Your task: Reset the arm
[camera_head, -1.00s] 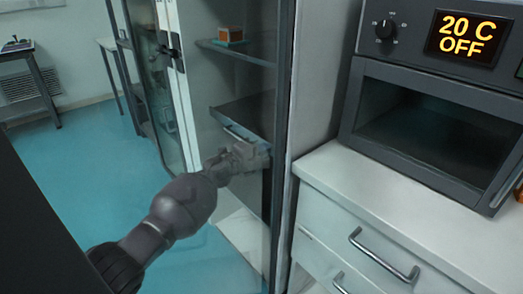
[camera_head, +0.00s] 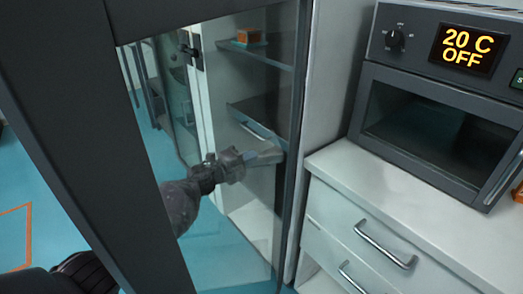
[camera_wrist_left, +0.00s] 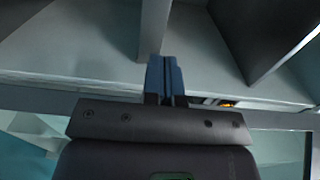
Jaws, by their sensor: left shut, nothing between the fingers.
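My left arm comes in from the lower left, partly hidden behind the dark door frame. Its gripper (camera_head: 270,155) shows through the glass door (camera_head: 235,240), in front of the cabinet's middle shelf. In the left wrist view the blue fingers of the left gripper (camera_wrist_left: 165,78) are together and empty, with pale panels and a dark panel ahead of them. I cannot tell whether the gripper touches the shelf or the glass. My right gripper is not in view.
The door's wide dark frame (camera_head: 100,130) crosses the left side. To the right, an oven (camera_head: 430,115) reading 20 C OFF stands on a white drawer unit (camera_head: 345,165). Blue floor shows at left.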

